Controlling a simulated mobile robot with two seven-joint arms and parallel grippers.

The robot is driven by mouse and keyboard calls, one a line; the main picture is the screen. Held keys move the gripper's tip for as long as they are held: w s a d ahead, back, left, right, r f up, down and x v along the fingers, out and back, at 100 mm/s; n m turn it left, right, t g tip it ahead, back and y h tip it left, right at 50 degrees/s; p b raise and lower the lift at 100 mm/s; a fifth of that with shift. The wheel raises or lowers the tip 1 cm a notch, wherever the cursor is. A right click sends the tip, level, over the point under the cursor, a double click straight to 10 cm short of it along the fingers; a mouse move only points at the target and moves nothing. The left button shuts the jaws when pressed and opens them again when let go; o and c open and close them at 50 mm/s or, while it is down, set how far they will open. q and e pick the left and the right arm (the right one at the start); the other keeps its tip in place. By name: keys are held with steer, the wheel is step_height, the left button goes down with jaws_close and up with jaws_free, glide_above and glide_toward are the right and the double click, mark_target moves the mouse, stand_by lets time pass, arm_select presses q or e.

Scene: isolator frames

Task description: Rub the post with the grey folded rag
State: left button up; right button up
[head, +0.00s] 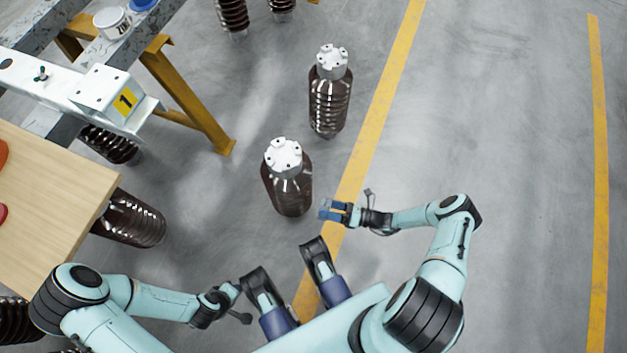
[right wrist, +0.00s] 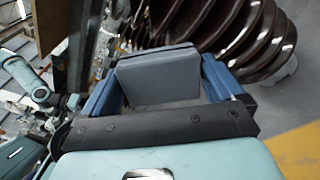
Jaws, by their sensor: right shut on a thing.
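A dark brown post (head: 290,195) with a pale bolted cap stands on the floor near the middle of the head view. Its ribbed brown side fills the top of the right wrist view (right wrist: 245,35). My right gripper (head: 328,210) is just right of this post, with a small gap seen from above. It is shut on the grey folded rag (right wrist: 158,78), which sits flat between its blue fingers in the right wrist view. The rag is hard to make out in the head view. My left gripper (head: 238,287) is low in the head view, away from the post; its fingers are unclear.
Another brown post (head: 330,100) stands behind. A wooden tabletop (head: 50,205) and a white beam (head: 70,92) marked 1 on yellow legs (head: 190,100) are at the left. A yellow floor line (head: 385,95) passes right of the posts; the floor beyond is clear.

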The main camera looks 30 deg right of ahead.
steer(key=shift+w+a+f+m+t+h, duration=0.1)
steer(key=shift+w+f+m+t+h, duration=0.3)
steer(key=shift+w, duration=0.3)
steer(key=shift+w+a+f+m+t+h, duration=0.1)
steer(key=shift+w+f+m+t+h, duration=0.2)
steer(key=shift+w+t, duration=0.35)
arm_select(q)
steer(key=shift+w, duration=0.3)
arm_select(e)
steer(key=shift+x, duration=0.85)
arm_select(q)
steer(key=shift+f, duration=0.2)
arm_select(e)
steer(key=shift+x, duration=0.85)
steer(key=shift+d+f, duration=0.1)
steer(key=shift+f, duration=0.05)
arm_select(q)
steer(key=shift+f+b, duration=0.55)
steer(key=shift+b, duration=0.25)
arm_select(e)
steer(key=shift+w+a, duration=0.15)
steer(key=shift+a, duration=0.25)
